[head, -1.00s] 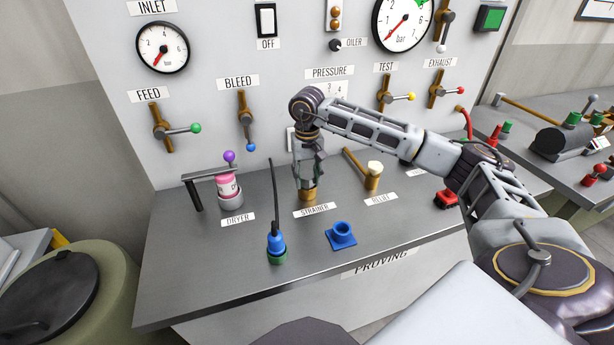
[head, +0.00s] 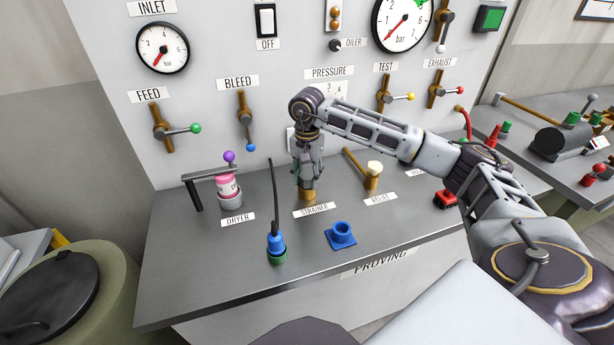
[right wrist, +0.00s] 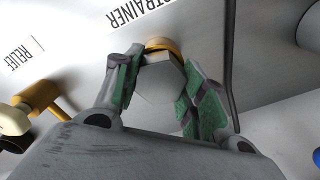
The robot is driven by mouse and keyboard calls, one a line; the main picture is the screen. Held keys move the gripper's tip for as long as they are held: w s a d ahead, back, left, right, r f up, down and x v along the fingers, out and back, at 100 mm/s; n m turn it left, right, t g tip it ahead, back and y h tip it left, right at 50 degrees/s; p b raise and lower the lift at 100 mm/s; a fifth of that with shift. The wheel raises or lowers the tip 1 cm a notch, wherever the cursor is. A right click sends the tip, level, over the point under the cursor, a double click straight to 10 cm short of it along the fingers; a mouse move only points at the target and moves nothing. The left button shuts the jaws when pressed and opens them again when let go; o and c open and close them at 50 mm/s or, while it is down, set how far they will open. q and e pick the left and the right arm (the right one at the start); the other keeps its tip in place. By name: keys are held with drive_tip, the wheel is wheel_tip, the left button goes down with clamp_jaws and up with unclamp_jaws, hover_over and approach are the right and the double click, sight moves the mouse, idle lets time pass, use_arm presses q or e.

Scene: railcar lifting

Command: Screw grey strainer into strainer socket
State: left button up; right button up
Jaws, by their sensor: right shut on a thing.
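My right gripper (head: 307,185) points down at the strainer place, just behind the STRAINER label (head: 314,210). In the right wrist view its green-padded fingers (right wrist: 160,92) are shut on the grey strainer (right wrist: 158,84), a grey hex-shaped part. The brass strainer socket (head: 307,196) shows directly under the fingertips, and its rim (right wrist: 163,44) shows at the far end of the strainer in the wrist view. The strainer sits at the socket, but how deep it is cannot be told. In the head view the fingers hide most of it. My left gripper is not in view.
A pink dryer canister (head: 228,186) stands left of the socket. A blue and green part with a thin black rod (head: 276,246) and a blue flanged socket (head: 341,236) stand in front. The brass relief fitting (head: 373,177) is close on the right. The bench's front left is clear.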

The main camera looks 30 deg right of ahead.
drive_tip(key=shift+m, duration=1.1)
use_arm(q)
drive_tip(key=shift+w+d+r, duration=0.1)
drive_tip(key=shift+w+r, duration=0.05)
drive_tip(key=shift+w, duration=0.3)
use_arm(e)
drive_tip(key=shift+m, duration=0.7)
